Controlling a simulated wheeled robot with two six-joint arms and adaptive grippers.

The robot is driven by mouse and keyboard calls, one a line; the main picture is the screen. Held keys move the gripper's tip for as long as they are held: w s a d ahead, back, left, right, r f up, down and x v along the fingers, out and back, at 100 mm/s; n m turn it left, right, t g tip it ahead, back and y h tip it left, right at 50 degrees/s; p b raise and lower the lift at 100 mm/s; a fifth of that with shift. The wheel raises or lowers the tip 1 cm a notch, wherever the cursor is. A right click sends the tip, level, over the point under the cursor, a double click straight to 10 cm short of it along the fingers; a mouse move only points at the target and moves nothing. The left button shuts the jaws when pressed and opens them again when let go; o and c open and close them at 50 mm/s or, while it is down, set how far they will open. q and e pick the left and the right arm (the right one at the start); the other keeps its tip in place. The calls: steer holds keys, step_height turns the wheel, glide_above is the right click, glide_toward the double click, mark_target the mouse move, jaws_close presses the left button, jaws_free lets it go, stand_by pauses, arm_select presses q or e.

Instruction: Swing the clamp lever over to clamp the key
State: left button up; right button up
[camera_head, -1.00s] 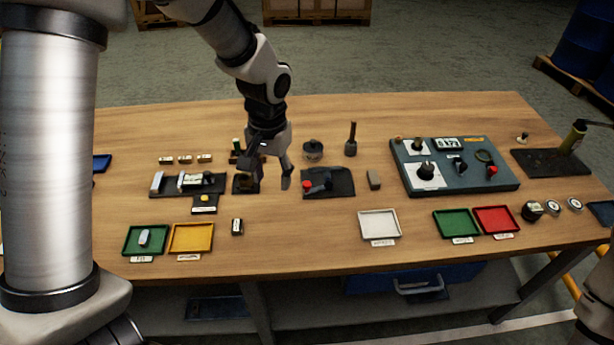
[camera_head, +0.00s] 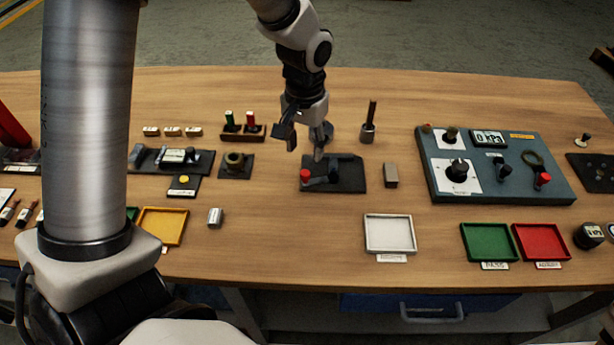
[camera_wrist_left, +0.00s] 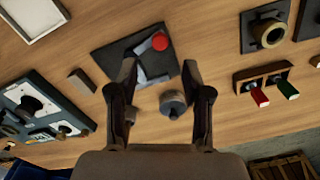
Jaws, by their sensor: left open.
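The clamp fixture is a dark plate (camera_head: 349,182) near the middle of the table. On it is a clamp lever with a red knob (camera_head: 305,175) at the plate's left side. The red knob also shows in the left wrist view (camera_wrist_left: 160,41), beside a grey bar-like part on the plate. I cannot make out the key as a separate piece. My left gripper (camera_head: 303,145) is open and empty, pointing down above the plate's back left. In the left wrist view its fingers (camera_wrist_left: 160,85) are apart, with the knob beyond the tips. My right gripper is out of view.
A round grey pot (camera_wrist_left: 173,103) shows between the fingers in the left wrist view. A grey block (camera_head: 391,175) stands right of the plate. A rack with red and green pieces (camera_head: 243,133) and a ring-topped holder (camera_head: 235,163) are to the left.

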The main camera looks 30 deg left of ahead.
mark_target(305, 174)
arm_select(q)
steer(key=shift+w+f, duration=0.1)
steer(key=shift+f, duration=0.4)
step_height(305, 174, down, 6)
steer(key=shift+f, duration=0.25)
steer(key=shift+s, duration=0.2)
steer(key=shift+c, duration=0.7)
steer(key=shift+r, duration=0.1)
jaws_close()
